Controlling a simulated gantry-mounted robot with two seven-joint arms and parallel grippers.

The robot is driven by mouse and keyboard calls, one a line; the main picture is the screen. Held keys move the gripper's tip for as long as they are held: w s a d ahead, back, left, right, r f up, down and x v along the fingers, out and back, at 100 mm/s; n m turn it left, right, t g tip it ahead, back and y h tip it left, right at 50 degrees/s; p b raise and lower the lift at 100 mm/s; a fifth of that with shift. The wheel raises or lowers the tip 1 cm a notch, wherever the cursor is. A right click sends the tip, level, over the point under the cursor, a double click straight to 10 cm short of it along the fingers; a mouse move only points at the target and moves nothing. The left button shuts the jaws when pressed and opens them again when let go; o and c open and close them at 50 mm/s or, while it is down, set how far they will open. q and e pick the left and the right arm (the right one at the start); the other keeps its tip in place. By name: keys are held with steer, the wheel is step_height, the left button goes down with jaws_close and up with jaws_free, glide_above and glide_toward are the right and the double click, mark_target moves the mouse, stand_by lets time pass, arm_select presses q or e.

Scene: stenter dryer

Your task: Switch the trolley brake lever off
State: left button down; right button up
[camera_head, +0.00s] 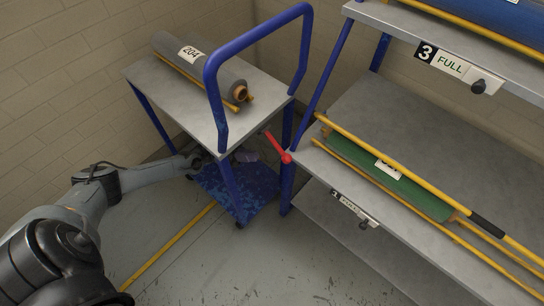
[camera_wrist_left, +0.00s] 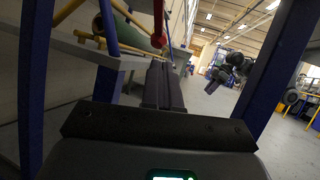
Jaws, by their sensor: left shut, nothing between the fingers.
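The trolley (camera_head: 218,108) has a grey top and a blue frame. Its red brake lever (camera_head: 275,144) slants down to a red ball knob at the trolley's right side, beside the rack. The lever also shows in the left wrist view (camera_wrist_left: 158,22), at the top, just above and beyond my fingertips. My left arm reaches in from the left, under the trolley top. My left gripper (camera_head: 247,156) is shut and empty between the trolley legs, short of the lever and apparently apart from it; a leg partly hides it. Its closed fingers show in the left wrist view (camera_wrist_left: 163,83).
A grey roll labelled 204 (camera_head: 205,68) lies on the trolley. A blue lower shelf (camera_head: 255,190) lies beneath my gripper. Blue legs stand close on both sides. The rack (camera_head: 390,115) at right holds a green roll (camera_head: 390,178) with yellow bars. The floor in front is clear.

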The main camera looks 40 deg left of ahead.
mark_target(278, 147)
arm_select(q)
steer(key=b+x, duration=0.1)
steer(key=x, duration=0.7)
steer(key=shift+b, duration=0.3)
arm_select(e)
steer(key=shift+a+f, duration=0.2)
steer(key=shift+f, duration=0.7)
arm_select(q)
steer(key=shift+d, duration=0.15)
